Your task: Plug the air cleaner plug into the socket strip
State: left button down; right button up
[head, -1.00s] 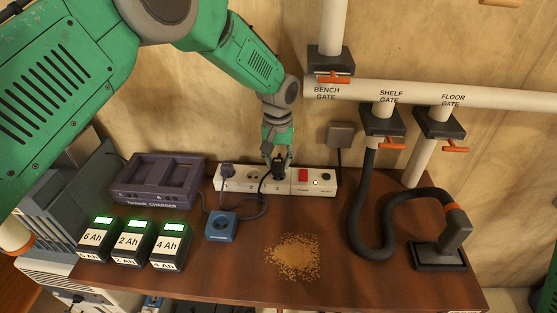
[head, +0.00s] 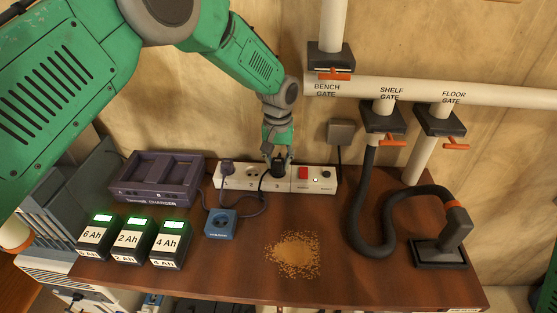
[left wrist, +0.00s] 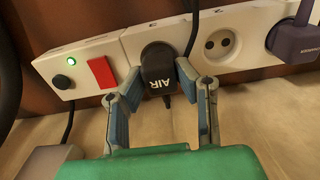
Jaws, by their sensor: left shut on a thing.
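The black air cleaner plug (left wrist: 157,72), marked AIR, is at the third socket of the white socket strip (head: 290,187), with no clear gap between them in the left wrist view. My left gripper (left wrist: 158,80) is shut on the plug, one finger on each side. In the head view, my left gripper (head: 277,160) reaches down to the strip and covers much of the plug. A dark cable runs from the plug past the strip. The middle socket (left wrist: 218,43) is empty. My right gripper is out of view.
A purple plug (head: 227,168) fills the first socket. The strip has a red switch (left wrist: 101,72) and a lit green light (left wrist: 71,58). A charger (head: 160,180), several batteries (head: 133,240), a blue box (head: 221,223) and a dark hose (head: 365,220) stand around. Sawdust (head: 295,255) lies in front.

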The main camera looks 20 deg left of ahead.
pick_arm(q)
jog(key=shift+s+f, duration=0.1)
jog(key=shift+f, duration=0.6)
dwell(1.0)
dwell(0.4)
jog(key=c, duration=0.7)
grip_release()
jog(key=shift+r, duration=0.1)
jog(key=shift+r+p, duration=2.45)
jog(key=shift+r, duration=1.1)
jog(key=shift+f, duration=0.1)
